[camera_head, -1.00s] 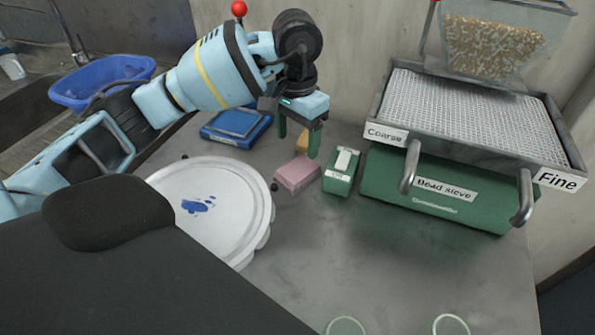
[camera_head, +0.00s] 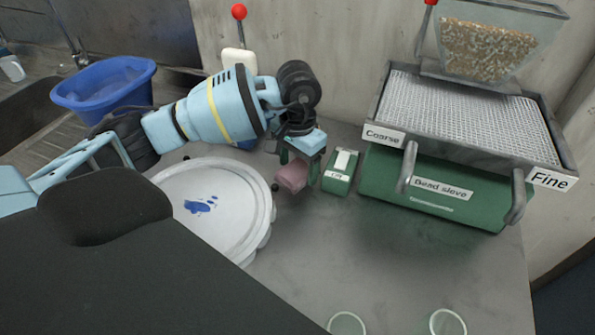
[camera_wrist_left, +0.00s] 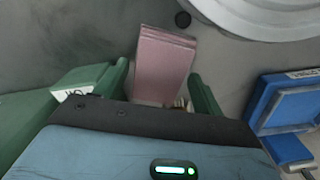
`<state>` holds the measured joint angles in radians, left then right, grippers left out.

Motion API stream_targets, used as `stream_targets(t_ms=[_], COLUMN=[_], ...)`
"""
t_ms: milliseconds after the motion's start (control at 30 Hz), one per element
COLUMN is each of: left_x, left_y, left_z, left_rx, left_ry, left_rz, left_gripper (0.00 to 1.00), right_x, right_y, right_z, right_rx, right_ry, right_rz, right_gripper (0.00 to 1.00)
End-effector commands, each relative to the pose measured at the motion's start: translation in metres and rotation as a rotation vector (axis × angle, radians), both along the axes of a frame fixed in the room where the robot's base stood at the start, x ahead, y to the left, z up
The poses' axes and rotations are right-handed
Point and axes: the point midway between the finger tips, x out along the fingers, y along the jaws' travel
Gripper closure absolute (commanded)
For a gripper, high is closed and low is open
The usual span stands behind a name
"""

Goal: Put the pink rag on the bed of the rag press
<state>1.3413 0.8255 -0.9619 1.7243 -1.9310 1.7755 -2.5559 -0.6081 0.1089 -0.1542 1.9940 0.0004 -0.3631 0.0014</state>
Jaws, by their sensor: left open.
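The pink rag (camera_head: 292,178) is a small folded block on the grey bench, between the white round lid and a small green box. My left gripper (camera_head: 300,166) is open over the rag and points down at it. In the left wrist view the rag (camera_wrist_left: 165,62) shows between the two green fingers (camera_wrist_left: 161,88), with a gap visible on the right; contact on the left is unclear. A blue device with a label (camera_wrist_left: 290,105), which looks like the rag press, lies to the right there; in the head view my arm mostly hides it. My right gripper is not in view.
The green box (camera_head: 340,172) stands close right of the rag. The white lid (camera_head: 225,215) with blue paint lies left. The green bead sieve (camera_head: 440,190) stands right. A blue basin (camera_head: 103,85) is at the sink. Two glass rims (camera_head: 449,323) show in front; the bench middle is clear.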

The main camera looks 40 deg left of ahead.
Motion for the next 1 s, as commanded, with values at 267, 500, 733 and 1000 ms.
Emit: stream_targets(t_ms=[267,500,733,1000], left_x=[0.000,0.000,0.001,0.001], left_y=[0.000,0.000,0.000,0.000], left_z=[0.000,0.001,0.016,0.066], left_rx=[0.000,0.000,-0.001,-0.001], left_ry=[0.000,-0.001,-0.005,-0.004], left_rz=[0.000,0.000,0.001,-0.001], left_gripper=[0.54,0.68,0.68,0.68], right_x=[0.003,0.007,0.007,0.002], right_y=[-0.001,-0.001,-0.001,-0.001], right_z=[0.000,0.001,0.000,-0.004], right_rx=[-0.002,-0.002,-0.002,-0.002], right_ry=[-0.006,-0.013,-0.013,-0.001], right_rz=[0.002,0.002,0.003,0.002], right_gripper=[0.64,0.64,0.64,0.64])
